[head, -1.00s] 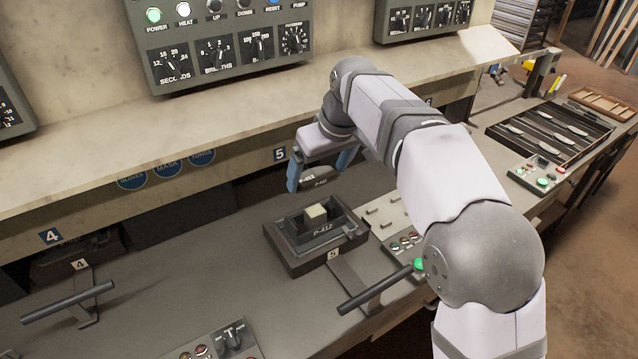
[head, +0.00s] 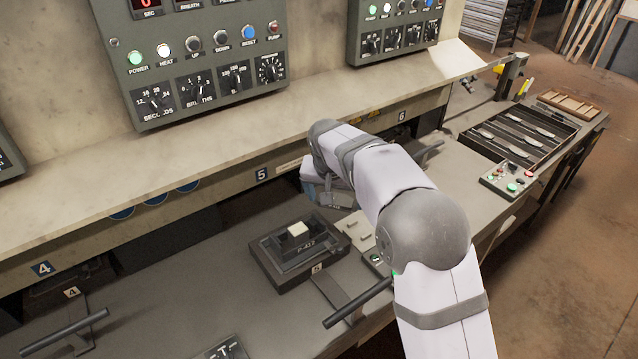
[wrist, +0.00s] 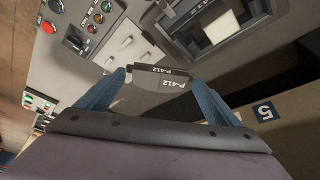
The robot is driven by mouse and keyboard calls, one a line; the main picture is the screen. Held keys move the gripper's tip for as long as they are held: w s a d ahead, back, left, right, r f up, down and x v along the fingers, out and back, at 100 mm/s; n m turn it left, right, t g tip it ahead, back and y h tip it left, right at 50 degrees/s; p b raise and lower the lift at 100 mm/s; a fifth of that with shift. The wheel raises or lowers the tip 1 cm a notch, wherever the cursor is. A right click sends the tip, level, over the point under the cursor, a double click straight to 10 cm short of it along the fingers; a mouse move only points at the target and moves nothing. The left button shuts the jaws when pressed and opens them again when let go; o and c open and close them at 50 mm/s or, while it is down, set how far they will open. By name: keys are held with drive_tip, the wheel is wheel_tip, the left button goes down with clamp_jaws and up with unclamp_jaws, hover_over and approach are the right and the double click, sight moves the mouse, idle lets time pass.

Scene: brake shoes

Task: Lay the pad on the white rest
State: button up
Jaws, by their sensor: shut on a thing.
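My gripper (wrist: 158,79) is shut on a dark grey pad (wrist: 166,84) marked P-412, one blue finger at each end of it. In the head view my gripper (head: 327,194) hangs over the bench below the shelf edge, and its fingers and the pad are partly hidden by the arm. The white rest (wrist: 130,45), a pale plate with small raised bars, lies ahead of the pad in the wrist view. It also shows in the head view (head: 357,231), just in front of the gripper. The pad appears to be held above the bench, apart from the rest.
A dark mould (head: 272,263) marked P-412 with a pale block (head: 298,229) stands left of the rest. A black lever (head: 357,303) sticks out in front. A button panel (wrist: 91,25) adjoins the rest. The shelf edge (head: 225,159) runs behind.

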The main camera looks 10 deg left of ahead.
drive_tip(key=w+d+f+m+h+p, duration=0.2)
drive_tip(key=w+d+f+m+p, duration=0.1)
drive_tip(key=m, duration=0.4)
drive_tip(key=d+f, duration=0.1)
drive_tip(key=d, duration=0.1)
drive_tip(key=shift+d+f+g+h+p, duration=0.3)
drive_tip(key=shift+d+g+p, duration=0.05)
drive_tip(key=shift+g+p, duration=0.05)
drive_tip(key=shift+w+f, duration=0.1)
drive_tip(key=shift+f, duration=0.05)
drive_tip(key=shift+f+b, duration=1.15)
drive_tip(key=shift+f, duration=1.1)
drive_tip(key=shift+f+b, duration=0.7)
drive_tip(key=shift+f+b, duration=0.4)
drive_tip(key=o, duration=1.1)
